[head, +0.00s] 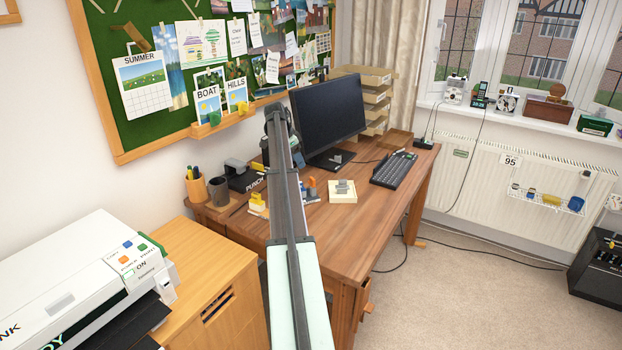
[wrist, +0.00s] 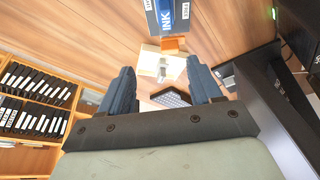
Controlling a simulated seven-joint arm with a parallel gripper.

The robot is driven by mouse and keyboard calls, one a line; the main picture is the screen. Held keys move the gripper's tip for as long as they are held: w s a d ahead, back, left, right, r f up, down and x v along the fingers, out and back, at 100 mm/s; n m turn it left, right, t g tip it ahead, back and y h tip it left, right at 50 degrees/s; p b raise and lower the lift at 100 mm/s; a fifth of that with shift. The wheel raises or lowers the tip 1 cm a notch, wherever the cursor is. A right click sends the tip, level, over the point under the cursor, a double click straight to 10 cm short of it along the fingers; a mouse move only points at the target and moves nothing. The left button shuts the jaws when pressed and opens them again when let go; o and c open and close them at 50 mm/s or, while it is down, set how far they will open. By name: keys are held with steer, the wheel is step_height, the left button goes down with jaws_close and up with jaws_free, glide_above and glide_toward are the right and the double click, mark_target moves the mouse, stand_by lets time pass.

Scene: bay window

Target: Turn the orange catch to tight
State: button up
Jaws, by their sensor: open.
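An orange piece (wrist: 174,43) shows in the wrist view at the edge of a cream block with a grey part on top (wrist: 165,66); I cannot tell for sure that it is the catch, or how it is turned. In the head view a small orange and blue item (head: 311,188) stands on the desk left of a cream block (head: 342,191). My gripper (wrist: 160,86) is open and empty above the desk, its two dark blue fingers wide apart and touching nothing. In the head view my arm hides part of the desk middle.
The wooden desk (head: 365,217) carries a monitor (head: 327,110), a keyboard (head: 395,168), a pen pot (head: 196,188) and a dark punch box (head: 243,180). A blue ink box (wrist: 170,18) shows in the wrist view. The desk's front right is clear. A printer (head: 75,280) stands at left.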

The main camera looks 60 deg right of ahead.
mark_target(312, 178)
steer(key=d+x, duration=0.1)
steer(key=x, duration=0.3)
steer(key=d+x, duration=0.1)
steer(key=x, duration=0.3)
steer(key=d+r+x, duration=0.1)
steer(key=x, duration=0.3)
steer(key=shift+s+f, duration=0.1)
steer(key=shift+f, duration=0.3)
steer(key=shift+c, duration=0.3)
steer(key=c, duration=1)
